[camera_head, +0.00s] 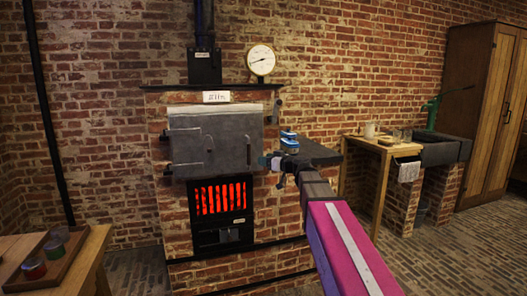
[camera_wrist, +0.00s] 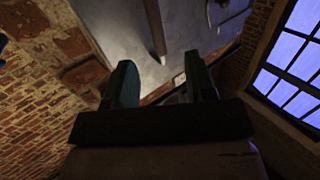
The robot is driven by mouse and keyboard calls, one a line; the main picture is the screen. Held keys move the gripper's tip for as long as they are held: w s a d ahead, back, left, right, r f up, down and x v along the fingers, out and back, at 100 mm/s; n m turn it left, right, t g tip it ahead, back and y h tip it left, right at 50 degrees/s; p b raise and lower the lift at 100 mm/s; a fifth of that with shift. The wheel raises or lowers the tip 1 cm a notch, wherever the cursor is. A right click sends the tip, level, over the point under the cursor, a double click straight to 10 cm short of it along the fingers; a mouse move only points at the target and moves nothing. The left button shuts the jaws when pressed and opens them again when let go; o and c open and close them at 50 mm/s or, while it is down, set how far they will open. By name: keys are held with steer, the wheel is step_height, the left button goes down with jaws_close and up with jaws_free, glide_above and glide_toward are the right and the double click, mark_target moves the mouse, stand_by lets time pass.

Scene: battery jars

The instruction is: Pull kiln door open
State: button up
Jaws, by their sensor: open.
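The kiln (camera_head: 175,220) is a brick block with a grey metal door (camera_head: 220,135) on its upper front. A pale strip shows along the door's top edge; I cannot tell whether the door is fully closed. An upright handle-like bar (camera_head: 248,150) shows near the door's right side. My gripper (camera_head: 266,161) is at the door's lower right edge. In the wrist view, my gripper's two dark fingers (camera_wrist: 162,80) are apart with nothing clearly between them. A grey metal surface (camera_wrist: 120,30) with a bar (camera_wrist: 155,28) lies beyond the fingertips. Contact cannot be told.
A barred grate (camera_head: 220,198) glows red below the door. A round gauge (camera_head: 261,60) stands on top of the kiln. A wooden table with a tray of jars (camera_head: 35,268) is at lower left. A small wooden table (camera_head: 385,147) and sink (camera_head: 445,150) stand at right.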

mark_target(249, 153)
steer(key=x, duration=0.7)
steer(key=r+x, duration=0.1)
steer(key=x, duration=0.3)
steer(key=shift+w+d, duration=0.2)
steer(key=shift+d, duration=0.05)
jaws_close()
steer(key=shift+s, duration=0.1)
